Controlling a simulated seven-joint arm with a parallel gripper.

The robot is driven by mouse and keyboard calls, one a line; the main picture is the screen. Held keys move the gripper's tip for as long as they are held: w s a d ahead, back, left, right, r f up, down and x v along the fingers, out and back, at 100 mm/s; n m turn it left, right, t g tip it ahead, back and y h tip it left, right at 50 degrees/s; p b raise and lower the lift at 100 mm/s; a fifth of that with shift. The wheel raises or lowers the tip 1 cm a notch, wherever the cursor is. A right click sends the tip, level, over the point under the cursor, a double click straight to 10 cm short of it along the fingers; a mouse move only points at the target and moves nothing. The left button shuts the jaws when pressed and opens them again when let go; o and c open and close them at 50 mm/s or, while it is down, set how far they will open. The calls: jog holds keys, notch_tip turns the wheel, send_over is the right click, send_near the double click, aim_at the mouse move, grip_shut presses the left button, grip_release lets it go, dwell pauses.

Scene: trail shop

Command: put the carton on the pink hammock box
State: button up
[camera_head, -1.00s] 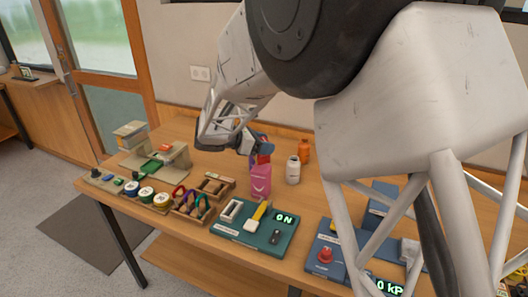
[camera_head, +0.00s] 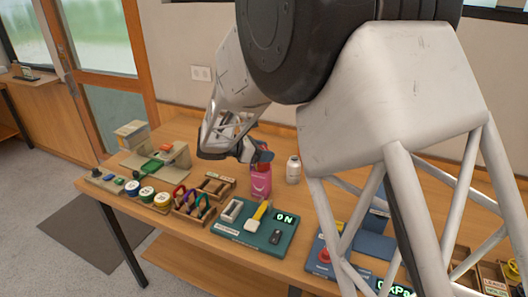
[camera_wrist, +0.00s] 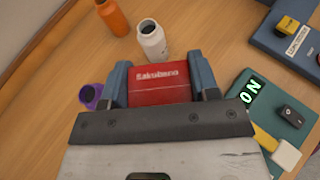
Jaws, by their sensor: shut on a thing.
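My gripper (camera_head: 256,153) is shut on a red carton (camera_wrist: 160,84) with white lettering, which sits between the two blue-grey fingers in the wrist view. In the head view, a small part of the red carton (camera_head: 263,158) shows at the top of the pink hammock box (camera_head: 260,182). The pink box stands upright on the table with a white mark on its front. The carton appears just above or at its top; I cannot tell whether they touch. The pink box is not clearly visible in the wrist view, where the carton and gripper cover the middle.
A white bottle (camera_head: 293,170) stands close right of the pink box. The wrist view shows an orange bottle (camera_wrist: 113,17) and a purple item with a dark top (camera_wrist: 93,96). A teal board (camera_head: 252,230) lies in front; small trays (camera_head: 192,206) are at left.

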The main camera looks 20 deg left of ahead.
jog(key=shift+f, duration=0.15)
jog(key=o, duration=1)
jog(key=shift+s+a+r, duration=0.1)
jog(key=shift+r, duration=0.15)
jog(key=v, duration=1.1)
jog(key=shift+s+a, duration=0.2)
jog(key=shift+d+r, duration=0.1)
jog(key=shift+r, duration=0.1)
